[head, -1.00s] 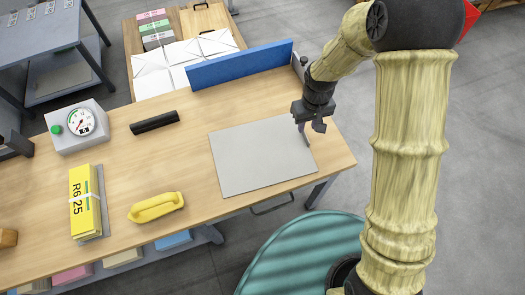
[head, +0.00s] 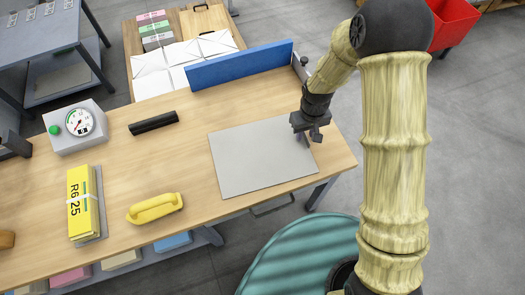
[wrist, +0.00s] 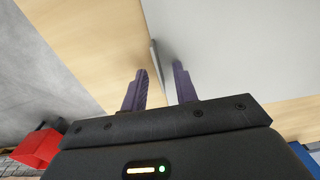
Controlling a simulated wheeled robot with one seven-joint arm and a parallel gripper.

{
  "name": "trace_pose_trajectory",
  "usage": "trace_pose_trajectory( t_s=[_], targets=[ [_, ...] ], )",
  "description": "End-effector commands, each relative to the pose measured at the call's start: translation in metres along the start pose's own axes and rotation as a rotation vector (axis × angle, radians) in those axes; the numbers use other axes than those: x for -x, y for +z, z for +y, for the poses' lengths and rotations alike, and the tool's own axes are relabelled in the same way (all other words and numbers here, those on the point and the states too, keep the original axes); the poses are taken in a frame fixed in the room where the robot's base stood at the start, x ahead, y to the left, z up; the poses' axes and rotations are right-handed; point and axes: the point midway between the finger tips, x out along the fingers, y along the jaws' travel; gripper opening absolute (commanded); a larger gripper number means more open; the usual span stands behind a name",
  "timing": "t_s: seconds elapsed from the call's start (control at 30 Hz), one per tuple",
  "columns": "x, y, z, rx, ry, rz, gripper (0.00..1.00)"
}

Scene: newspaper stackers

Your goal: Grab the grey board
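The grey board (head: 258,160) lies flat near the right end of the wooden table (head: 110,170). My gripper (head: 309,137) is at the board's right side, pointing down. In the wrist view my gripper (wrist: 161,84) has its two dark purple fingers apart, so it is open. The grey board (wrist: 235,50) fills the upper right there, and its edge runs between the fingers in the picture. The right finger is over the board's side and the left finger over the wood. I cannot tell whether either finger touches the board.
A blue upright panel (head: 240,65) stands along the table's back edge. A yellow handled tool (head: 155,208), a black bar (head: 154,123), a yellow bundle (head: 80,205) and a gauge box (head: 92,140) lie to the left. A red bin (head: 452,22) stands on the floor.

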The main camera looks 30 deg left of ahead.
Motion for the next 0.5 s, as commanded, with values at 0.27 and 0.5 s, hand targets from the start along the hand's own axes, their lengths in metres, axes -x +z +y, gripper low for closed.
trace_pose_trajectory(
  t_s=[0.27,0.5],
  targets=[
    [0.0003,0.0000,-0.0002,0.000,0.000,0.000,0.29],
    [0.0004,0.0001,-0.0002,0.000,0.000,0.000,0.02]
  ],
)
